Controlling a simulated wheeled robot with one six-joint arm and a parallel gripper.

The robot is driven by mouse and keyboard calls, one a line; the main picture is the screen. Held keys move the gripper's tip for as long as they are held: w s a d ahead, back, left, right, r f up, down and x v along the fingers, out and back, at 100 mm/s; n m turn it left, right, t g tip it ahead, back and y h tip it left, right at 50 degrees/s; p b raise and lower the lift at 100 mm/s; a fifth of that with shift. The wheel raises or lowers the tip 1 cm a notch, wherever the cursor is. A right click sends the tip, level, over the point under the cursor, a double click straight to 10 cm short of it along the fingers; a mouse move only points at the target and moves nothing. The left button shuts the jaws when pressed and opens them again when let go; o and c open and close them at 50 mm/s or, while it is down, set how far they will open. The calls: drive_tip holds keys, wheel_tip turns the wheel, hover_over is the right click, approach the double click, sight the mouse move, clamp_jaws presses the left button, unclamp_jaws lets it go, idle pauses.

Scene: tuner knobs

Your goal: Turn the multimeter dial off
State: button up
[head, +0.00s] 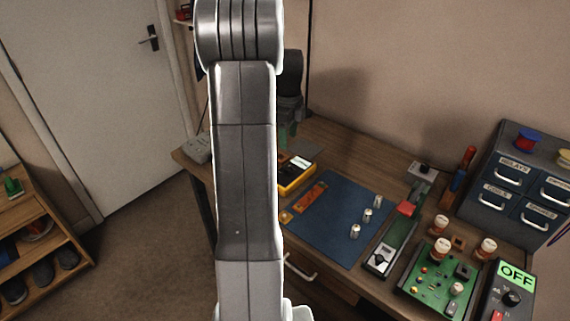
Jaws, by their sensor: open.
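The multimeter (297,172) has a yellow case with a dark face and a pale display. It lies on the desk just right of my arm, which covers part of it. Its dial cannot be made out. My gripper (287,135) is partly hidden behind my arm, above and a little behind the multimeter. It is open, apart from the multimeter, and nothing shows held in it.
A drawer cabinet (515,180) stands at right.

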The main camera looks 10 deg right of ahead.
sight(288, 167)
wheel_tip(288, 167, down, 12)
idle(0.4)
drive_tip(key=c, duration=1)
